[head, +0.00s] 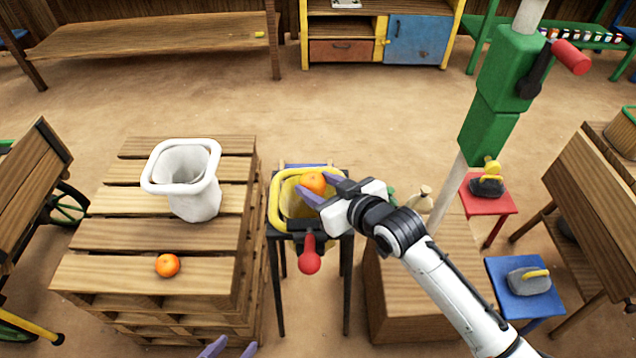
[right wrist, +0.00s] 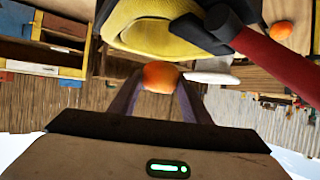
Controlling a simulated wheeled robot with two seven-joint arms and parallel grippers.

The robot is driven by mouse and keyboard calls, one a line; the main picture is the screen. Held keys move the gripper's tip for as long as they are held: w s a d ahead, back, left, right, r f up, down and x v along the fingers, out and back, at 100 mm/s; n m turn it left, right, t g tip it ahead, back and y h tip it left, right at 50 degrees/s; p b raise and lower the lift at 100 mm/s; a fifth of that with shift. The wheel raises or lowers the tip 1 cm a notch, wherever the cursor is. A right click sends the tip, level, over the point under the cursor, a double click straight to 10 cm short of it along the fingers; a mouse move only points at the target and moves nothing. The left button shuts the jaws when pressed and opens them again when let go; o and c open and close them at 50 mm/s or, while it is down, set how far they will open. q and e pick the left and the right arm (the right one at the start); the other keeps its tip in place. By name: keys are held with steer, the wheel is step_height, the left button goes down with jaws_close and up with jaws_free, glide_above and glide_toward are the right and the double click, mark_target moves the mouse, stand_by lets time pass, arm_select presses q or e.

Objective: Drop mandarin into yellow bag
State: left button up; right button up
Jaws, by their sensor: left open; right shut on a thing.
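The yellow bag (head: 276,215) hangs open on a dark stand in the middle of the head view; it also shows at the top of the right wrist view (right wrist: 150,32). My right gripper (head: 318,188) is shut on a mandarin (head: 313,183) and holds it over the bag's mouth. In the right wrist view the held mandarin (right wrist: 160,76) sits between the fingertips. A second mandarin (head: 167,265) lies on the pallet stack at left. My left gripper (head: 228,347) is open at the bottom edge, with only its fingertips showing.
A white bag (head: 196,200) stands open on the pallet stack (head: 105,235). A red-tipped handle (head: 309,258) sticks out in front of the stand. A wooden crate (head: 395,300), a green post (head: 487,130), and red (head: 492,205) and blue (head: 545,305) stools are at right.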

step_height(320, 180, down, 4)
steer(key=b, duration=0.3)
steer(key=shift+r+b, duration=0.1)
steer(key=shift+b, duration=0.2)
steer(key=shift+f+b, duration=0.3)
steer(key=shift+b, duration=0.05)
arm_select(q)
steer(key=shift+w+d+f, duration=0.4)
steer(key=shift+w+f, duration=0.05)
steer(key=shift+f, duration=0.15)
steer(key=shift+w+d+f, duration=0.4)
steer(key=shift+w+f, duration=0.05)
steer(key=shift+f, duration=0.15)
arm_select(e)
steer(key=o, duration=1.1)
arm_select(q)
steer(key=shift+s, duration=0.1)
arm_select(e)
steer(key=shift+o, duration=0.2)
arm_select(q)
steer(key=shift+f, duration=0.1)
arm_select(e)
steer(key=shift+f, duration=0.1)
arm_select(q)
steer(key=shift+s, duration=0.1)
arm_select(e)
steer(key=shift+s, duration=0.1)
